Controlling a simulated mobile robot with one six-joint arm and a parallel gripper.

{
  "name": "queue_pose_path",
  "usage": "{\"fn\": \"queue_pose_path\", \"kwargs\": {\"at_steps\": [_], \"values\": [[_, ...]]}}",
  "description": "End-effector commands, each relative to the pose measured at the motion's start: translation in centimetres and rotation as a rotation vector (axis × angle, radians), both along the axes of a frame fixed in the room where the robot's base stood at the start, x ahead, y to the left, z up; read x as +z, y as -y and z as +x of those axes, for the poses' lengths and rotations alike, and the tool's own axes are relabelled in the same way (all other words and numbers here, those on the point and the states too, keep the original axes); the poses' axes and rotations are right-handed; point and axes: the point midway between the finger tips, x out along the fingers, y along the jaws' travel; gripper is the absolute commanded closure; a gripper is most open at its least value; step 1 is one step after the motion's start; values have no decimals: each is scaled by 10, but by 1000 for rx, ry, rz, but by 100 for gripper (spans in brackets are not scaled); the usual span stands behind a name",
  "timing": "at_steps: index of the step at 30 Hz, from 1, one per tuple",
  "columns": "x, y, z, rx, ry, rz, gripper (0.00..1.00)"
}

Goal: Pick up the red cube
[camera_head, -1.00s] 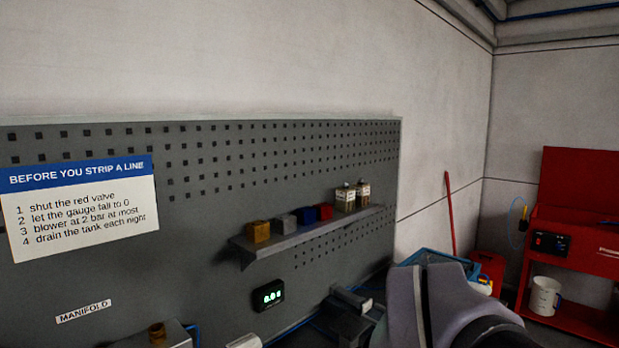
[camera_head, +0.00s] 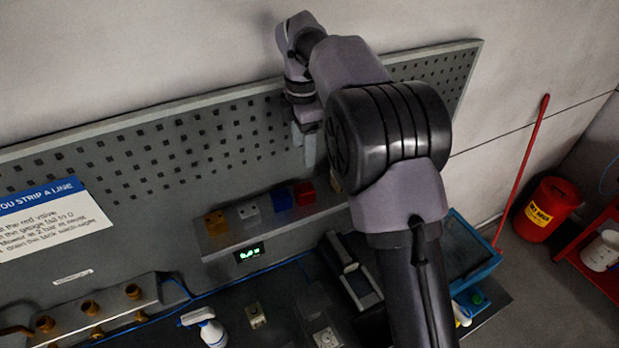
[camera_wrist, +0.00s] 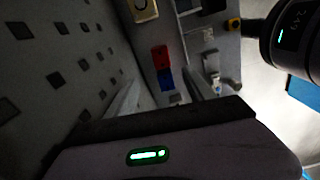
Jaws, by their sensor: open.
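The red cube (camera_head: 304,193) stands on a grey shelf (camera_head: 270,224) on the pegboard, at the right of a row of small cubes. A blue cube (camera_head: 281,200) is just left of it. My gripper (camera_head: 304,150) is open and empty, above the red cube and apart from it. In the wrist view the red cube (camera_wrist: 159,57) shows ahead of the gap between my fingers (camera_wrist: 164,86), with the blue cube (camera_wrist: 166,79) closer to the middle of that gap.
A grey cube (camera_head: 248,212) and an ochre cube (camera_head: 215,222) stand farther left on the shelf. A can (camera_head: 336,182) beside the red cube is partly hidden by my arm. The pegboard (camera_head: 190,150) rises close behind. A spray bottle (camera_head: 206,327) stands on the bench below.

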Motion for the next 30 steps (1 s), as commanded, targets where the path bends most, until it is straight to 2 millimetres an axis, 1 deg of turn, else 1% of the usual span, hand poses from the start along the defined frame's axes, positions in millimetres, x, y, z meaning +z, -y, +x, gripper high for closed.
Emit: {"fn": "queue_pose_path", "kwargs": {"at_steps": [1, 3, 6, 9, 14, 19, 21, 24, 28, 29, 30], "values": [[-19, 0, -1, -1, -6, -1, 38], [-41, 1, -2, -2, -6, -2, 38], [-69, 1, -1, -2, -5, -1, 38], [-90, 1, -1, -3, -3, 0, 38], [-109, 1, -2, -4, -2, -1, 38], [-142, 2, -4, -4, -3, 0, 38], [-151, 2, -3, -4, -1, 1, 38], [-156, 2, -3, -4, 1, 0, 38], [-157, 2, -3, -4, 1, 0, 38], [-157, 2, -3, -4, 1, 0, 40], [-156, 2, -3, -4, 1, 0, 48]]}}
